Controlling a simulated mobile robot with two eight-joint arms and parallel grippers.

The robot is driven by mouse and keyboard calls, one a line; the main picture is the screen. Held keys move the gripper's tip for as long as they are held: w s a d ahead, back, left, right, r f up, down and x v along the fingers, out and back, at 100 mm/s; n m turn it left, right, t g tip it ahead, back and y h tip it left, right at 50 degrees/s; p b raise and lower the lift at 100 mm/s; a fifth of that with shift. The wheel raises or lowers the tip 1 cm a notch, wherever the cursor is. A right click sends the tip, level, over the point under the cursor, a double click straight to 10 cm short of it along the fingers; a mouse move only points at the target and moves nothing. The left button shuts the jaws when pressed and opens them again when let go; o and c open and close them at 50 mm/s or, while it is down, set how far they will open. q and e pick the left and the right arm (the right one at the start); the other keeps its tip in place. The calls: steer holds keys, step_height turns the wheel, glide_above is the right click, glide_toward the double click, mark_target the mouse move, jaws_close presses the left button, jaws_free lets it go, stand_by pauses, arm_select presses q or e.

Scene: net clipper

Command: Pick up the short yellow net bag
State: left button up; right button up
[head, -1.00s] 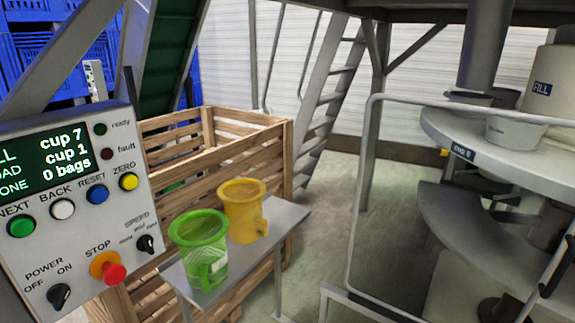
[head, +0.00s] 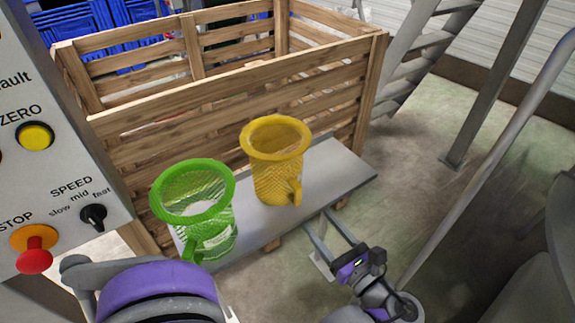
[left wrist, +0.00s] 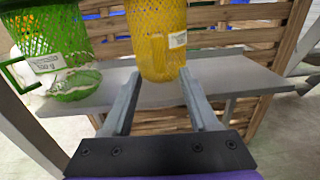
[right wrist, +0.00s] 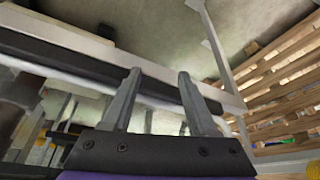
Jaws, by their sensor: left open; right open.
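The short yellow net bag (head: 275,165) stands upright on a grey shelf (head: 340,175), with a flared rim and a tab low on its side. In the left wrist view its mesh body (left wrist: 157,35) and pale label show just beyond my fingertips; its rim is cut off at the top. My left gripper (head: 319,218) is open and empty, its fingers pointing at the bag's lower part from the front; the fingers (left wrist: 160,77) appear apart from it. My right gripper (right wrist: 156,75) is open and empty, away from the bag, beside a pale rail.
A green net bag (head: 195,215) stands left of the yellow one on the same shelf. A slatted wooden crate (head: 230,120) rises right behind. A control panel (head: 60,150) is at left, a metal rail (head: 500,150) at right.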

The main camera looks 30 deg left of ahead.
mark_target(299, 199)
arm_select(q)
steer(key=x, duration=0.3)
steer(key=shift+s+a, duration=0.15)
steer(key=shift+a, duration=0.35)
steer(key=x, duration=0.2)
steer(key=b+x, duration=0.1)
steer(key=x, duration=0.2)
steer(key=shift+w+a+f, duration=0.1)
steer(key=shift+w+a, duration=0.05)
steer(key=shift+w, duration=0.25)
steer(key=shift+c, duration=0.2)
jaws_close()
